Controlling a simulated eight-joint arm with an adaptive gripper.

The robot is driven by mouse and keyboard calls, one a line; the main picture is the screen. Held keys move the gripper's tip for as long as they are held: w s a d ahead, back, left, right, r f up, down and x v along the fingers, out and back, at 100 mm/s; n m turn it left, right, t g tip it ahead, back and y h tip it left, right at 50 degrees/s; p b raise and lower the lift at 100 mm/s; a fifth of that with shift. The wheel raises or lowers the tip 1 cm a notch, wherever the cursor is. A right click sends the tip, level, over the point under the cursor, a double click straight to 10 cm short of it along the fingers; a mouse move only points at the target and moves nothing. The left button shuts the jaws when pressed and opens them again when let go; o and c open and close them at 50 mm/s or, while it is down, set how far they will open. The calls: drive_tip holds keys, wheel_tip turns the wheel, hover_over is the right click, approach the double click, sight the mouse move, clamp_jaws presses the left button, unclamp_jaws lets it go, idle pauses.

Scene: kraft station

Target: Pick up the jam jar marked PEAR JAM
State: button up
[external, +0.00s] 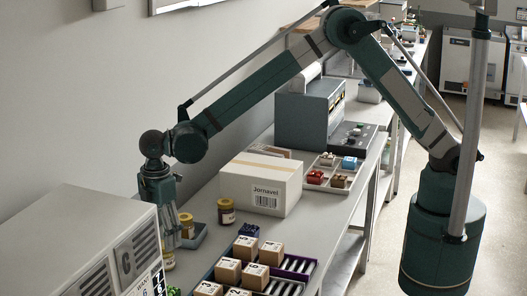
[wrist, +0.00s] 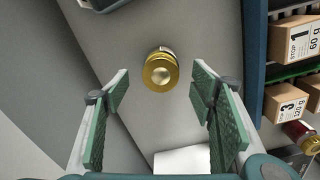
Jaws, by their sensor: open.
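My gripper (external: 173,242) points down over the table, next to the grey machine at the front left. In the wrist view its two green-padded fingers (wrist: 160,92) are apart with nothing held. A jar with a gold lid (wrist: 160,70) stands upright below, seen from above, in line with the gap between the fingers. In the external view a jar (external: 168,262) shows just below the gripper, partly hidden. Another gold-lidded jar (external: 226,211) stands by the carton, and one (external: 186,225) is at the small grey tray. No jar label can be read.
A small grey tray (external: 201,236) is right of the gripper. A white carton marked Jornavel (external: 262,183) stands behind. Stop-marked boxes (wrist: 295,40) fill a crate on the right, with a red gold-lidded jar (wrist: 303,137) near them. The grey machine (external: 90,235) is close on the left.

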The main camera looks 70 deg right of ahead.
drive_tip(key=shift+a+f, duration=0.1)
drive_tip(key=shift+f, duration=0.05)
drive_tip(key=shift+f, duration=1.3)
drive_tip(key=shift+f, duration=2.6)
drive_tip(key=c, duration=1.2)
drive_tip(key=shift+r, duration=0.15)
